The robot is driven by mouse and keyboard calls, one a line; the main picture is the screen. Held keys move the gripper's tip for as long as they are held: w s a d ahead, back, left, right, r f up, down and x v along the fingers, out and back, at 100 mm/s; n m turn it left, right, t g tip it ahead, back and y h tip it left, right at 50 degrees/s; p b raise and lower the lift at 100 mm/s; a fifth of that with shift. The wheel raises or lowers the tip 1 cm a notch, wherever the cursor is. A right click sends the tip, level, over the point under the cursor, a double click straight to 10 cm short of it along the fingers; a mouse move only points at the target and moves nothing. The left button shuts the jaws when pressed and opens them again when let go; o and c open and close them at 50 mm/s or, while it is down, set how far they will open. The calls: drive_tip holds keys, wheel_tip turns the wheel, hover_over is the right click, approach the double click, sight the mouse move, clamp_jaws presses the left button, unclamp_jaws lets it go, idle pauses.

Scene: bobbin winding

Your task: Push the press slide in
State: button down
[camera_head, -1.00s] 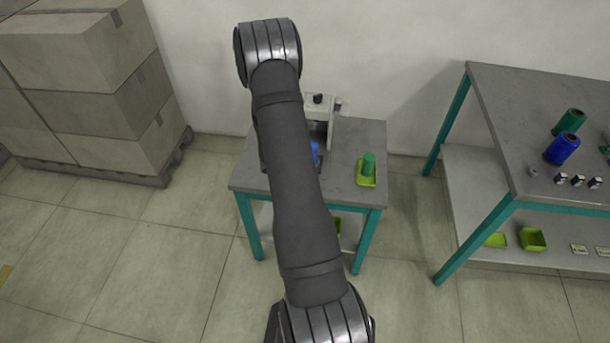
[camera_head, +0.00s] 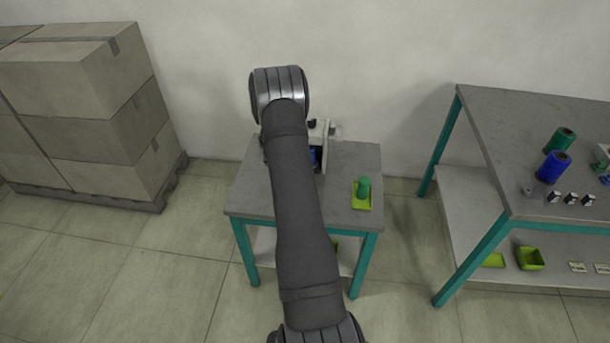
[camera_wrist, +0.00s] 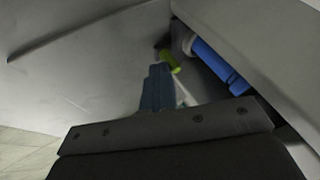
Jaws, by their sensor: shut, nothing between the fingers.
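The press (camera_head: 318,130) is a pale grey machine at the back of the small table. My arm covers much of it in the head view. A blue part (camera_head: 315,157) shows within it, and the wrist view shows a blue cylinder (camera_wrist: 215,65) under a grey housing (camera_wrist: 255,35). I cannot tell which part is the slide. My gripper (camera_wrist: 158,72) shows in the wrist view, shut and empty, left of the blue cylinder. A small yellow-green piece (camera_wrist: 169,60) appears just beyond the fingertips; contact is unclear. The gripper is hidden in the head view.
A green spool (camera_head: 364,186) stands in a yellow-green tray (camera_head: 362,203) at the right of the small table (camera_head: 335,225). A larger table (camera_head: 505,150) at right carries a green spool and a blue spool (camera_head: 554,167). Boxes (camera_head: 70,95) stand stacked at left.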

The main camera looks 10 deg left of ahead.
drive_tip(key=shift+w+r, duration=0.1)
drive_tip(key=shift+w, duration=0.05)
drive_tip(key=s, duration=0.3)
drive_tip(key=shift+s, duration=0.3)
drive_tip(key=v, duration=1)
drive_tip(key=shift+s, duration=0.35)
drive_tip(key=x, duration=0.9)
drive_tip(key=w, duration=0.1)
drive_tip(key=w+f, duration=0.1)
drive_tip(key=w, duration=0.1)
drive_tip(key=shift+w+d, duration=0.15)
drive_tip(key=shift+d, duration=0.1)
drive_tip(key=shift+w, duration=0.55)
